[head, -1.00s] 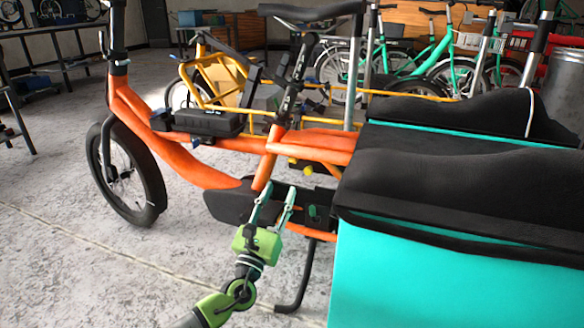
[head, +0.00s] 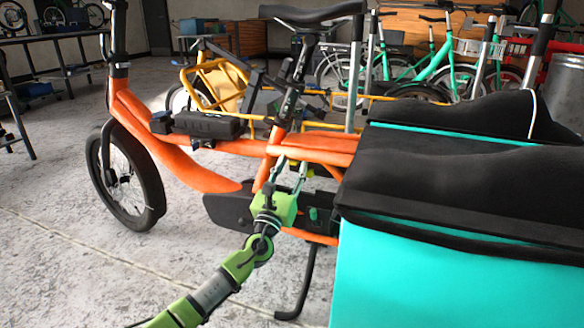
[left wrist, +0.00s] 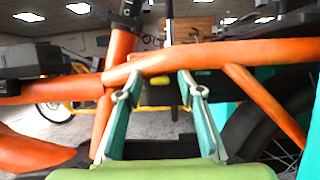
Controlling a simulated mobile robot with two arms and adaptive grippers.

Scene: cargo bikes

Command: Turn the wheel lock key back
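The orange cargo bike (head: 205,174) stands across the middle of the head view. Its orange tubes also cross the left wrist view (left wrist: 240,53). My left gripper (head: 291,163) is at the bike's near side, just behind the seat tube. A small yellow piece (left wrist: 154,68) shows between the fingertips, beyond or under that tube. I cannot tell whether it is the wheel lock key. My right gripper is out of view.
A teal cargo box (head: 430,275) with a black cover fills the right side. A black wheel (left wrist: 272,125) is right of the fingers in the left wrist view. A yellow-framed bike (head: 220,80) stands behind. Concrete floor (head: 60,230) is open at left.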

